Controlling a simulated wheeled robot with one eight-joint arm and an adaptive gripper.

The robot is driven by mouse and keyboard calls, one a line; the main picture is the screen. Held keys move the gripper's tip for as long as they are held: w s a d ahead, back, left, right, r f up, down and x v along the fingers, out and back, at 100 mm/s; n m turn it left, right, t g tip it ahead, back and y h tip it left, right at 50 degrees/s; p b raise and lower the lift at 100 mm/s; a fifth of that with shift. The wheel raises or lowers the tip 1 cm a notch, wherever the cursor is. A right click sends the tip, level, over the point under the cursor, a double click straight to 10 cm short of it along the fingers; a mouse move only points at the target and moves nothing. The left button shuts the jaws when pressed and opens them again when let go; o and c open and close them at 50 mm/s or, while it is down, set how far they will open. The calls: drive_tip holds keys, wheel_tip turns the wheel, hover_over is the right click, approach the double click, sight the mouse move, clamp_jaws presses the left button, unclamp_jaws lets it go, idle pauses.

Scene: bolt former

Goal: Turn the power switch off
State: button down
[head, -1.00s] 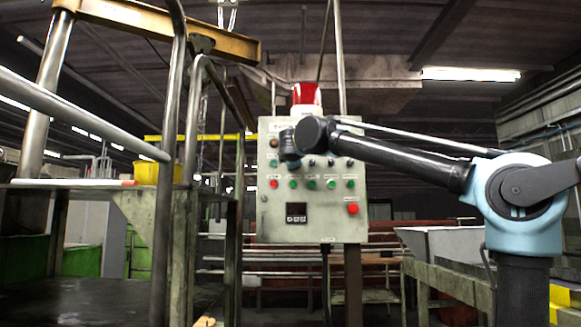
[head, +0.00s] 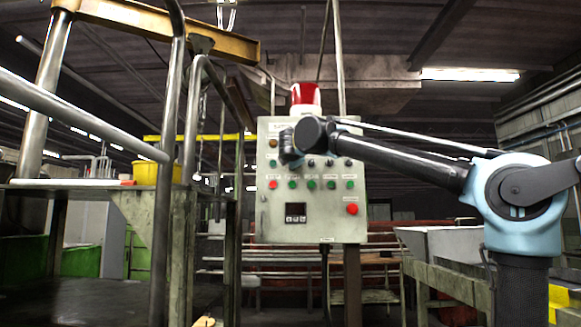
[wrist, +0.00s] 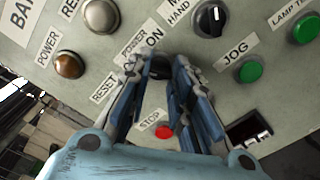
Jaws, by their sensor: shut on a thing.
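The power switch (wrist: 159,69) is a dark rotary knob on the grey control panel (wrist: 235,92), under a label reading "POWER" and "ON". In the wrist view, the blue-grey fingers of my gripper (wrist: 160,74) stand on either side of the knob and are closed on it. The fingertips partly cover the knob, so its pointer direction cannot be read. In the head view, my gripper (head: 291,146) is at the upper left of the panel (head: 325,222) and hides the switch.
A black hand-mode knob (wrist: 210,20), a green jog button (wrist: 250,71) and a red stop button (wrist: 163,131) surround the fingers. A red beacon (head: 305,95) tops the panel. A metal railing (head: 170,200) stands to the left, a metal trough (head: 445,245) to the right.

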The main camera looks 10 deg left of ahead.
drive_tip(key=c, duration=1.4)
unclamp_jaws()
drive_tip(key=shift+c, duration=0.2)
drive_tip(key=shift+o, duration=0.4)
drive_tip(key=shift+w, duration=0.15)
drive_tip(key=v, duration=1.2)
drive_tip(key=shift+d, duration=0.1)
